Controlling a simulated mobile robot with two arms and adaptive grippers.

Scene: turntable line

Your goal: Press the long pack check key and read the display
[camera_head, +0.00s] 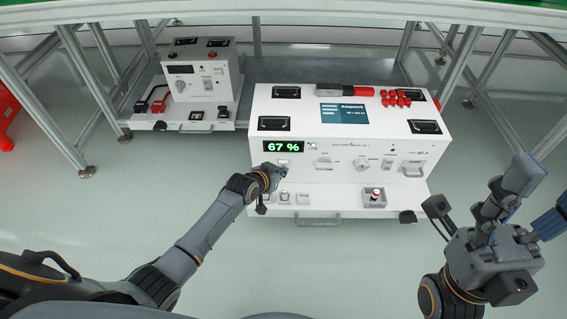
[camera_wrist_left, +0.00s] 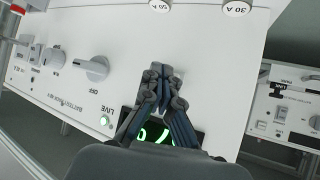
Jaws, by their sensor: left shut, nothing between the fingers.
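The large white battery tester (camera_head: 340,170) stands in the middle of the head view. Its black display (camera_head: 283,147) reads "67 %" in green digits. My left gripper (camera_head: 282,169) is shut and empty, with its tips at the front panel just below the display. In the left wrist view the shut fingers (camera_wrist_left: 164,75) stand in front of the panel and partly cover the display (camera_wrist_left: 153,131). The fingers hide most of the key area, so I cannot tell whether they touch the key. My right gripper (camera_head: 492,208) is open and empty at the right, away from the tester.
A green LIVE lamp (camera_wrist_left: 104,120) is lit beside the display. A grey rotary knob (camera_wrist_left: 92,68) sits nearby. A red button box (camera_head: 375,196) is on the tester's front ledge. A smaller white unit (camera_head: 205,80) stands behind left. Metal frame legs (camera_head: 465,65) flank the units.

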